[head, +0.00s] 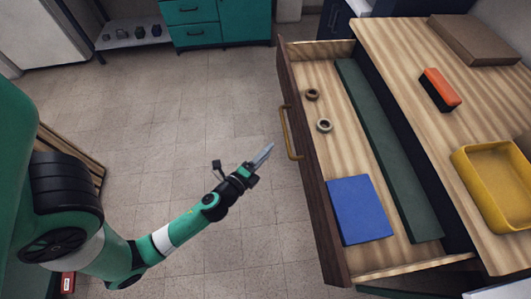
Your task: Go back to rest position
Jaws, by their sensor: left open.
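My left gripper (262,157) is in the head view, held over the bare floor to the left of the open drawer. It is open and holds nothing that I can see. Its fingertips point up and right towards the drawer's brass handle (288,133) and are apart from it. My left arm reaches in from the lower left. My right gripper is not in view.
The wooden drawer (318,205) is pulled out. In it lie a blue flat piece (360,209), a long green strip (385,150) and two small rings (324,126). On top are a yellow tray (462,170), an orange-black block (440,90) and a brown box (474,39).

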